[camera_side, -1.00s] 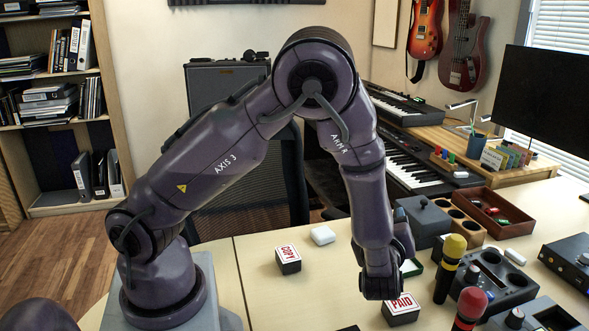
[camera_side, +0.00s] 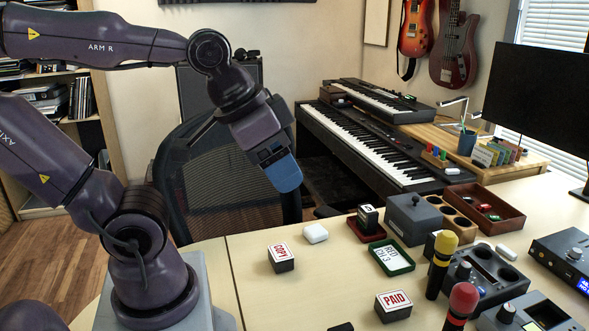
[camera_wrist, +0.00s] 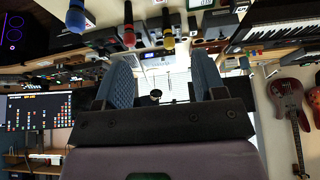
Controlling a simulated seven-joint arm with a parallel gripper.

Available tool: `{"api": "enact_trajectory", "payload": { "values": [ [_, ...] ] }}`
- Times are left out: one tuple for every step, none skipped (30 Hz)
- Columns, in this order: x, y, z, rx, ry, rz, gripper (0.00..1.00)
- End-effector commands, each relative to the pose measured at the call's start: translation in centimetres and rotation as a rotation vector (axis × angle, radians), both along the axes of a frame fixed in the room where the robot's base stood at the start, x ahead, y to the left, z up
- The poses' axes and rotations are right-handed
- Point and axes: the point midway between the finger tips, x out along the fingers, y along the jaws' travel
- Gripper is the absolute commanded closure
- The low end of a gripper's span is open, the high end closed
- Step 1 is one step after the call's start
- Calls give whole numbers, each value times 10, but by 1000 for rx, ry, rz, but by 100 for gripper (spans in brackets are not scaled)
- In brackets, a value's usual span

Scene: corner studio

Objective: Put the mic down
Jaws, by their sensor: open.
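A yellow-headed mic (camera_side: 441,262) and a red-headed mic (camera_side: 461,306) stand upright on the right side of the table in the side view; the red one is cut by the lower edge. The wrist view shows a blue mic (camera_wrist: 76,17), the red mic (camera_wrist: 129,27) and the yellow mic (camera_wrist: 168,27) along its top, upside down. My gripper (camera_side: 284,174) is raised behind the table, well left of the mics. In the wrist view my gripper (camera_wrist: 164,78) has its blue fingers apart, with nothing held between them.
A dark holder (camera_side: 485,272) with round holes stands beside the mics. The COPY stamp (camera_side: 281,259), PAID stamp (camera_side: 393,304), white case (camera_side: 315,233) and green-rimmed tray (camera_side: 391,259) sit on the table. A chair (camera_side: 222,185) and keyboard (camera_side: 370,150) are behind.

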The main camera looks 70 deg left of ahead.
Motion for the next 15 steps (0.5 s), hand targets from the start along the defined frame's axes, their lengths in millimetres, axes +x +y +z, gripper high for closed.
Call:
{"api": "enact_trajectory", "payload": {
  "values": [
    [-1,-1,1,-9,-9,3,36],
    [-1,-1,1,-10,-10,4,36],
    [-1,-1,1,-11,-10,4,36],
    [-1,-1,1,-11,-9,4,36],
    [-1,-1,1,-11,-9,3,36],
    [-1,-1,1,-11,-9,3,36],
    [0,-1,1,-10,-8,4,36],
    [0,-1,1,-10,-8,4,36],
    [0,-1,1,-9,-8,3,36],
    [0,-1,1,-9,-8,3,36],
    [0,-1,1,-9,-8,3,36],
    [0,-1,1,-9,-7,3,36],
    [0,-1,1,-8,-5,2,36],
    [0,-1,0,-4,0,0,36],
    [1,0,-2,6,13,-5,36]
  ]
}}
